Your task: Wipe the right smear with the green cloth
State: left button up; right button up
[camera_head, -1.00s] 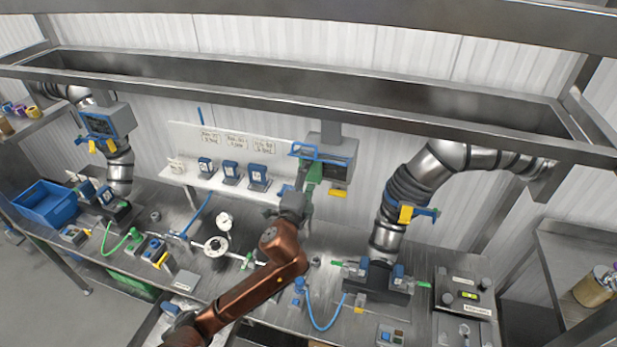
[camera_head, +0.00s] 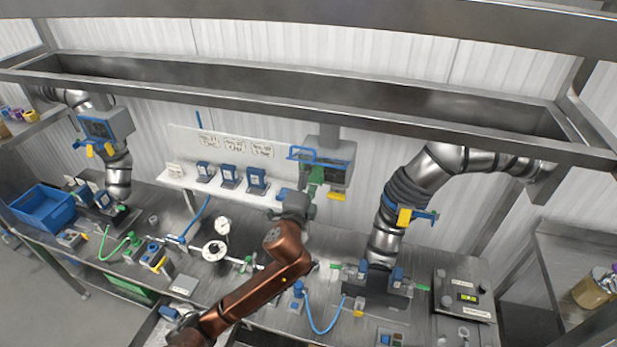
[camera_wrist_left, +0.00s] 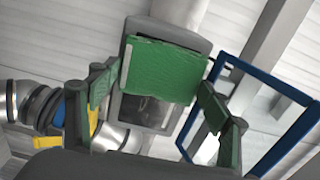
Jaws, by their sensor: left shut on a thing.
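My left gripper (camera_head: 303,198) reaches up to a grey box with a window (camera_head: 338,168) hanging at the back wall. The green cloth (camera_head: 317,176) shows as a small green patch in front of the box. In the left wrist view my left gripper (camera_wrist_left: 160,97) has green-padded fingers on either side of the green cloth (camera_wrist_left: 163,70), which it holds. The cloth lies flat over the upper part of the box's dark window (camera_wrist_left: 145,112); contact cannot be told. No smear can be made out. My right gripper is not in view.
A blue frame (camera_wrist_left: 268,112) stands right of the box in the left wrist view. A steel rail (camera_head: 300,98) runs above. A ribbed duct (camera_head: 402,200) stands at the right. A white shelf (camera_head: 180,180) with blue devices is left of the box.

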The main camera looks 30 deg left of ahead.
aim_at(338, 173)
pick_arm(q)
jog(key=shift+w+d, duration=0.15)
jog(key=shift+d, duration=0.7)
jog(key=shift+w+d, duration=0.15)
jog(key=shift+d, duration=0.65)
jog(key=shift+w+d, duration=0.3)
jog(key=shift+d, duration=0.7)
jog(key=shift+w+d, duration=0.3)
jog(key=shift+d, duration=0.65)
jog(key=s+a, duration=0.2)
jog(key=a, duration=0.6)
jog(key=shift+s, duration=0.1)
jog(key=shift+v, duration=2.85)
jog(key=shift+s, duration=0.1)
jog(key=shift+v, duration=1.45)
